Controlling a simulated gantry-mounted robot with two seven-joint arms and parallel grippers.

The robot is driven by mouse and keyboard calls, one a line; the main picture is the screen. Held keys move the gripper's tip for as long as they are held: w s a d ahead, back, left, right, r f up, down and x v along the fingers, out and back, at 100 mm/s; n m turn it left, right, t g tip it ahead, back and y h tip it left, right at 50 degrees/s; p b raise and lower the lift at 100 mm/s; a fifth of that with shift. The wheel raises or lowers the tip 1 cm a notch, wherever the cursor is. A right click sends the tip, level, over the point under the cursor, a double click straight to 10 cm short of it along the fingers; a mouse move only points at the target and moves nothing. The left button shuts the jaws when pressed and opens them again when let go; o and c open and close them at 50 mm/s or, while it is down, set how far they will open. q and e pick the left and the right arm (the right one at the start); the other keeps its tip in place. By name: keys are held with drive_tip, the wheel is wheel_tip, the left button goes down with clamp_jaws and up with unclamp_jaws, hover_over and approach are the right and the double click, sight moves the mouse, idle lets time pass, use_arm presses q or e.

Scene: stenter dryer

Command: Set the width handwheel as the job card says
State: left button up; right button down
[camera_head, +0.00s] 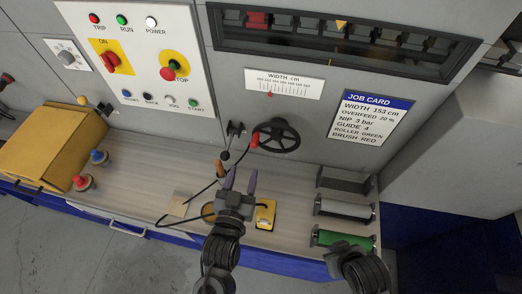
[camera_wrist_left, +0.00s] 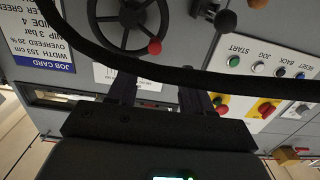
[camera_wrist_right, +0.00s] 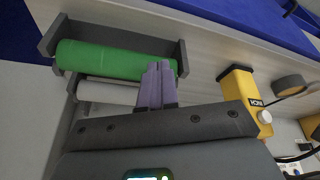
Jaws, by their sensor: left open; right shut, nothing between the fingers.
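The dark width handwheel (camera_head: 283,142) is on the grey front panel, its red knob (camera_head: 254,141) at the left of its rim. It also shows at the top of the left wrist view (camera_wrist_left: 131,18). The width scale (camera_head: 290,84) above has a red pointer left of its middle; its numbers are too small to read. The job card (camera_head: 371,118) says WIDTH 153 cm. My left gripper (camera_head: 241,181) is open and empty, below and left of the handwheel, apart from it. My right gripper (camera_wrist_right: 155,86) is shut and empty near the green roller (camera_wrist_right: 115,60).
A black cable loops over the bench by my left gripper. A yellow device (camera_head: 265,214) stands right of that gripper. A lever (camera_head: 235,130) is left of the handwheel. A white roller (camera_head: 345,209) and the green one sit in holders at right. A yellow box (camera_head: 40,145) is at left.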

sight(255, 143)
use_arm(q)
drive_tip(key=shift+t, duration=0.3)
drive_tip(key=x, duration=1.1)
drive_tip(key=shift+d+r, duration=0.1)
drive_tip(key=shift+d, duration=0.35)
use_arm(e)
drive_tip(key=shift+s+d+f+m+g, duration=0.2)
drive_tip(key=shift+s+d, duration=0.1)
drive_tip(key=shift+s, duration=0.35)
drive_tip(key=shift+s+d+f+m+g, duration=0.15)
drive_tip(key=shift+s+d, duration=0.1)
drive_tip(key=shift+s, duration=0.35)
use_arm(q)
clamp_jaws()
